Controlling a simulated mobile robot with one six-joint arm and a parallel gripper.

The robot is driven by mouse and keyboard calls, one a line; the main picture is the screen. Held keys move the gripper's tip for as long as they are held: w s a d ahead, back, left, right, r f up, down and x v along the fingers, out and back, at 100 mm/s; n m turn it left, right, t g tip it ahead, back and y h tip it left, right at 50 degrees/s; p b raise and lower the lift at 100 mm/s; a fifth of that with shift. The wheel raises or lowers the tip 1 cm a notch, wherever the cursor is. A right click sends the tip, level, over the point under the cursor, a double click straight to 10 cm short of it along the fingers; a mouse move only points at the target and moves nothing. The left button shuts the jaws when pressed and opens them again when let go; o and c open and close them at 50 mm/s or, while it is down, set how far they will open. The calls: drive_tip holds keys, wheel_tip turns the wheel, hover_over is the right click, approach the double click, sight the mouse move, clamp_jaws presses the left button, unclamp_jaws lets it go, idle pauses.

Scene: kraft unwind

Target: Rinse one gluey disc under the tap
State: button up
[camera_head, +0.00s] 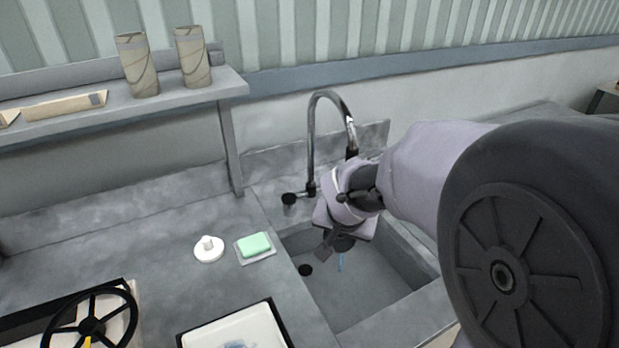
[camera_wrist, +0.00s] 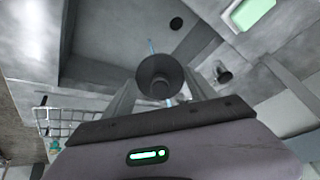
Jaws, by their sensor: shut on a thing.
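My gripper (camera_head: 338,244) is over the sink (camera_head: 365,290), below the spout of the curved metal tap (camera_head: 312,150). It is shut on a dark grey round piece with a flared rim, the disc (camera_wrist: 160,76), which sits between both fingertips in the wrist view. A thin blue streak of water (camera_head: 341,262) shows just below the gripper. In the wrist view the blue streak shows on both sides of the disc. In the head view my wrist and fingers hide most of the disc. I cannot make out glue on it.
Green soap (camera_head: 255,244) on a dish and a white knobbed disc (camera_head: 208,249) stand left of the sink. A white tray (camera_head: 225,333) and a black spoked wheel (camera_head: 92,325) lie nearer. Cardboard tubes (camera_head: 138,64) stand on the shelf. The wrist view shows a wire basket (camera_wrist: 62,121).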

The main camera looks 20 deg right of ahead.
idle(0.5)
drive_tip(key=s+a+r+p, duration=0.1)
drive_tip(key=s+r, duration=0.3)
drive_tip(key=shift+s+a, duration=0.3)
drive_tip(key=shift+s, duration=0.05)
